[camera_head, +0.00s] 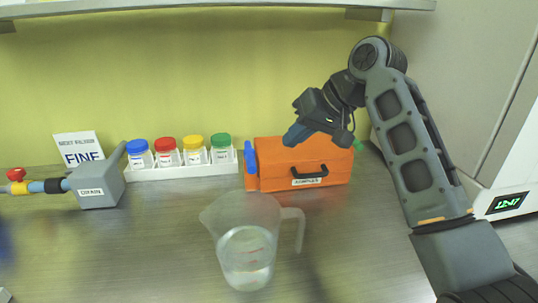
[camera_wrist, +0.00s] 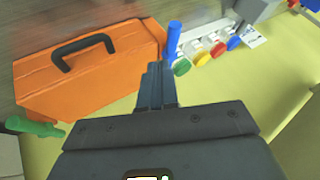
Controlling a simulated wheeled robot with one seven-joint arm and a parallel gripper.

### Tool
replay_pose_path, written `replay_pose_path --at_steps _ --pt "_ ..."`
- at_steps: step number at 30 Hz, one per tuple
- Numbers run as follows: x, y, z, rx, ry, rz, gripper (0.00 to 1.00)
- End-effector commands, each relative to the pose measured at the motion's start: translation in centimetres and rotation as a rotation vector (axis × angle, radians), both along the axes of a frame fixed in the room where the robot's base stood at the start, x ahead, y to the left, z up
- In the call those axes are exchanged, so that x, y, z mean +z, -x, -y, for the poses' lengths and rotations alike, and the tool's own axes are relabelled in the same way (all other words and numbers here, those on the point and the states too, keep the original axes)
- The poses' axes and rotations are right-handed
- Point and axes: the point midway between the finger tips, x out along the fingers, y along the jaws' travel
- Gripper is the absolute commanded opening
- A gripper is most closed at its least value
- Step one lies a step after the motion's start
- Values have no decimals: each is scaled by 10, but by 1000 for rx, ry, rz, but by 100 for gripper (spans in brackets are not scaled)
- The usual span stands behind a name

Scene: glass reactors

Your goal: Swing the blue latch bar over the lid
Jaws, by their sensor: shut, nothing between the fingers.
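An orange case (camera_head: 270,170) with a black handle stands on the bench against the back wall. It fills the left of the wrist view (camera_wrist: 90,75). The blue latch bar (camera_head: 250,160) stands upright at the case's left end. In the wrist view the bar (camera_wrist: 174,38) shows just beyond my fingertips at the case's edge. My gripper (camera_head: 287,141) is shut and empty, over the top of the case and to the right of the bar. Its fingers (camera_wrist: 154,68) are together; whether they touch the lid or the bar I cannot tell.
A green part (camera_head: 357,145) sticks out at the case's right end. A white rack (camera_head: 185,171) of colour-capped jars stands left of the case. A clear jug (camera_head: 246,245) stands in front. A grey box (camera_head: 96,185) with a pipe is farther left.

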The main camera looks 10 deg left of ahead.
Motion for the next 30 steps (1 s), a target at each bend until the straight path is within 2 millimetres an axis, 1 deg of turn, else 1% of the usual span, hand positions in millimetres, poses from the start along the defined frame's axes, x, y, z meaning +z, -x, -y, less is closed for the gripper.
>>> replay_pose_path --at_steps 6,10,22,25,30 --pt "-1 0 -1 0 0 0 0" --pt "-8 -3 -7 0 -1 -2 0" --pt "-59 -19 -46 0 2 -3 0" --pt "-68 -22 -53 1 1 -2 0" --pt "-75 -25 -58 -1 0 -1 0"
